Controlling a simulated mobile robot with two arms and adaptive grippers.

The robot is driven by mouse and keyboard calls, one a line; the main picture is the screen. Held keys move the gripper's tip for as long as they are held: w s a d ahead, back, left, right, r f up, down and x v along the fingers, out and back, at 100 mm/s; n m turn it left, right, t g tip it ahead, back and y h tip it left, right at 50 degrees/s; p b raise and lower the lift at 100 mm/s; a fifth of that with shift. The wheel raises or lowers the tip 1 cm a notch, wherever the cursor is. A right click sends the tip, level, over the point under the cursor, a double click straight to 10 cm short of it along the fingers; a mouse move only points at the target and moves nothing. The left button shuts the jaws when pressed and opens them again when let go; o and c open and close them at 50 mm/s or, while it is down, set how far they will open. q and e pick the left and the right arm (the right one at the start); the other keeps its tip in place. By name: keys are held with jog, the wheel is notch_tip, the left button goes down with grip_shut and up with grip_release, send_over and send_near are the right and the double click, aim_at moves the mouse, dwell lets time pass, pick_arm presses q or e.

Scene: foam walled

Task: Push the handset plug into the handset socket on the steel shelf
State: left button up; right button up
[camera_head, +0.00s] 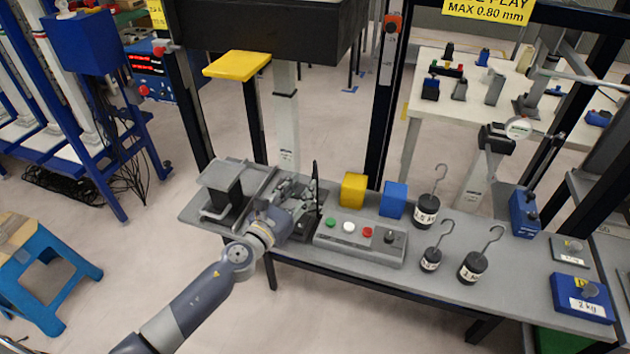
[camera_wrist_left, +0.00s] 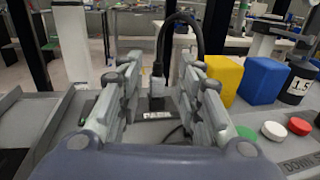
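The handset plug (camera_wrist_left: 157,88) stands upright on the shelf in the left wrist view, with a black cable arching up from its top. A label reading "PARK" is just below it. My left gripper (camera_wrist_left: 160,100) has its fingers spread on either side of the plug, with visible gaps. In the head view the left gripper (camera_head: 298,200) is low over the left part of the steel shelf (camera_head: 440,277), and the black cable (camera_head: 316,185) rises beside it. I cannot make out the handset socket for certain. My right gripper is not in view.
A button box (camera_head: 360,240) stands just right of the gripper. Behind it are a yellow block (camera_head: 353,190) and a blue block (camera_head: 393,200). Hooked weights (camera_head: 473,267) stand farther right. A grey fixture (camera_head: 222,190) is on the left end. An upright post (camera_head: 385,110) rises behind the shelf.

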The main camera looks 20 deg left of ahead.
aim_at(314, 172)
pick_arm(q)
jog(key=shift+x, duration=1)
jog(key=shift+w+d, duration=0.15)
jog(key=shift+w, duration=0.4)
jog(key=x, duration=0.3)
jog(key=shift+w+r, duration=0.2)
jog(key=shift+w, duration=0.45)
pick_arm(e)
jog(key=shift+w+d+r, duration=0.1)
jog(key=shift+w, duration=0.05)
pick_arm(q)
grip_shut()
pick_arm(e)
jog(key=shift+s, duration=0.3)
